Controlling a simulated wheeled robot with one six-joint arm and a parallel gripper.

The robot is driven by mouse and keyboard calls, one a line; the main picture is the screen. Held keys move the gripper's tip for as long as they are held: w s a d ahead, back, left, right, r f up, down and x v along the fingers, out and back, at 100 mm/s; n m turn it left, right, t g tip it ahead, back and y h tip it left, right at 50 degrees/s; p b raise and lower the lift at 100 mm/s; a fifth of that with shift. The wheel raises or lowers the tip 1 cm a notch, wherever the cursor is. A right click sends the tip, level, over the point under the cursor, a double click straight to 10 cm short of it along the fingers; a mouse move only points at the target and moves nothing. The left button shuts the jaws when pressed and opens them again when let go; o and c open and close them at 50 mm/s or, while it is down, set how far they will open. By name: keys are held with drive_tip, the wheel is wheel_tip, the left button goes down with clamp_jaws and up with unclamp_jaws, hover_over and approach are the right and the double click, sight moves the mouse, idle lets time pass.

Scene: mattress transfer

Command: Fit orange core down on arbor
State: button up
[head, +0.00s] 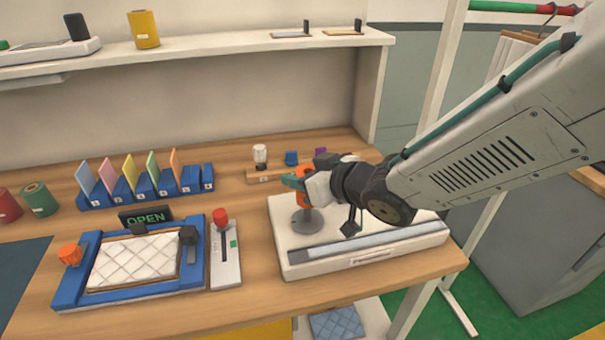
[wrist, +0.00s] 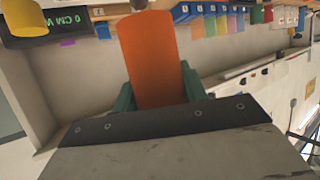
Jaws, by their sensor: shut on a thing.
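The orange core (head: 306,174) is held upright between my gripper's green fingers (head: 294,181), above the grey round base of the arbor (head: 307,222) on the white machine (head: 290,262). In the wrist view the orange core (wrist: 150,58) sits between the fingers of my gripper (wrist: 158,88). A small grey-brown part shows at the core's far end there; I cannot tell whether it is the arbor's tip. My gripper and the core hide much of the arbor, so I cannot tell whether the core is around it.
A small wooden rack (head: 262,176) with a white-topped piece stands just behind the machine. To the left are a red-knobbed lever unit (head: 222,240), a blue frame with a quilted pad (head: 75,292) and an OPEN sign (head: 145,217). A shelf (head: 200,46) runs above the bench.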

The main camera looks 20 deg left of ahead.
drive_tip(key=shift+f, duration=2.75)
drive_tip(key=o, duration=1.1)
drive_tip(key=shift+c, duration=0.2)
drive_tip(key=v, duration=0.7)
drive_tip(key=shift+s+d+r, duration=0.1)
drive_tip(key=shift+d, duration=0.25)
